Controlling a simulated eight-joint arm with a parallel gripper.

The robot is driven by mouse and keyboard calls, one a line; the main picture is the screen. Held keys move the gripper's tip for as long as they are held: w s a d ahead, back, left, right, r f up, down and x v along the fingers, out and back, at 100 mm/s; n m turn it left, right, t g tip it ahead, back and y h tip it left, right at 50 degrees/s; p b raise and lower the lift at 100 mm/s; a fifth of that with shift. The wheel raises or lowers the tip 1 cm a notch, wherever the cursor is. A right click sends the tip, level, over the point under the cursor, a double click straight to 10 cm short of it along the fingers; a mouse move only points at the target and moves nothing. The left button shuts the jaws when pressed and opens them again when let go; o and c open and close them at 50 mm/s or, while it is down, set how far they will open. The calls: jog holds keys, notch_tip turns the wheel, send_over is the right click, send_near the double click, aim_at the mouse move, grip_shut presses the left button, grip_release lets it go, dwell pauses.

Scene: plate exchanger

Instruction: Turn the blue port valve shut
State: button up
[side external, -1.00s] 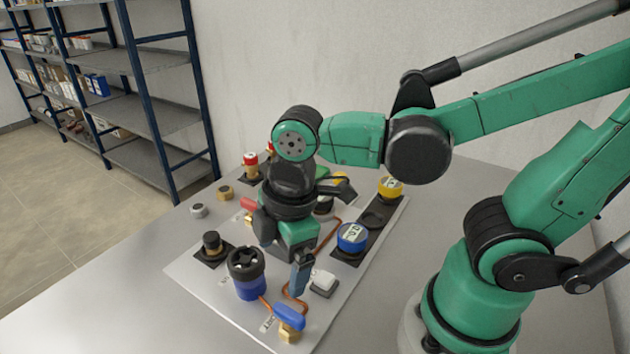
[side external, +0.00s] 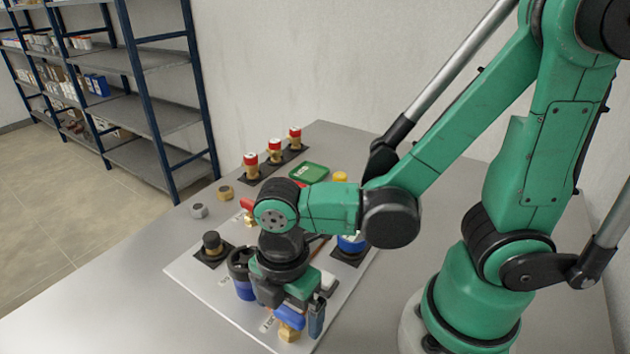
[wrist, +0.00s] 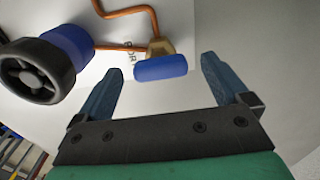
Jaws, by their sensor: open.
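The blue port valve has a blue lever handle (side external: 288,317) on a brass body (side external: 289,332), at the near end of the white panel (side external: 222,305). In the wrist view the blue handle (wrist: 160,68) lies crosswise in front of the space between my fingers, with the brass body (wrist: 159,47) behind it. My gripper (wrist: 160,78) is open and empty. In the side view my gripper (side external: 300,316) is just above and beside the handle and hides part of it. I cannot tell whether a finger touches it.
A blue cylinder with a black handwheel (side external: 243,285) stands close left of my gripper; it also shows in the wrist view (wrist: 45,68). A copper pipe (wrist: 130,12) runs to the valve. Red-capped brass fittings (side external: 251,165) stand at the back. The near-left table is clear.

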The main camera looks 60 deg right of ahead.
jog(key=shift+c, duration=0.2)
jog(key=c, duration=1.2)
jog(key=shift+c, duration=0.2)
jog(key=shift+m, duration=0.4)
jog(key=m, duration=0.3)
jog(key=shift+m, duration=0.4)
jog(key=m, duration=0.4)
jog(key=shift+m, duration=0.3)
jog(key=m, duration=0.8)
jog(key=shift+m, duration=0.3)
